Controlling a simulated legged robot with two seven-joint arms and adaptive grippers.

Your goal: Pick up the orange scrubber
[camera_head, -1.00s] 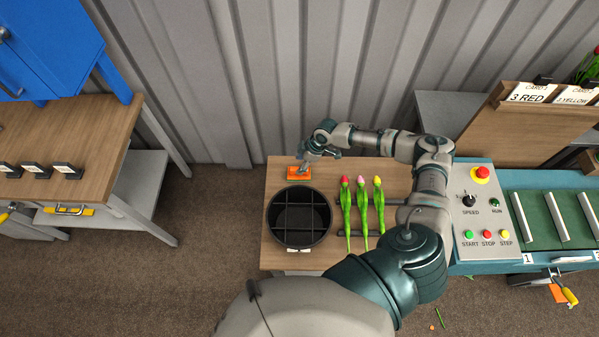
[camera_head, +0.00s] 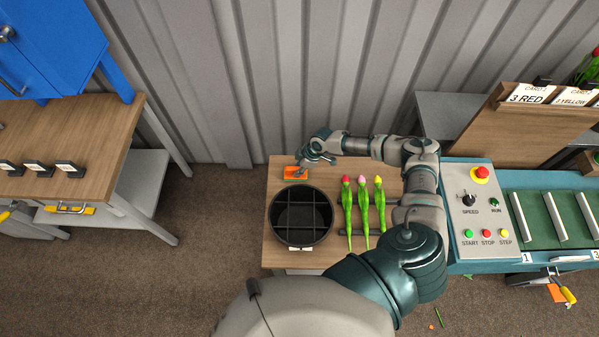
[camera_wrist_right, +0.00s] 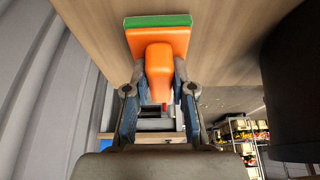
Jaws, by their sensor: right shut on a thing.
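The orange scrubber (camera_head: 296,173) is at the back left of the wooden table, behind the black divided bucket. In the right wrist view the scrubber (camera_wrist_right: 158,45) shows an orange body with a green pad edge, and its handle lies between my fingers. My right gripper (camera_head: 307,163) is over the scrubber; in the wrist view the right gripper (camera_wrist_right: 160,98) is shut on the handle. Whether the pad touches the table is hard to tell. My left gripper is not in view.
The black divided bucket (camera_head: 272,222) stands just in front of the scrubber. Three tulips (camera_head: 363,210) lie to its right. A control panel (camera_head: 478,215) and a conveyor (camera_head: 535,220) are further right. A corrugated wall (camera_head: 290,80) rises behind the table.

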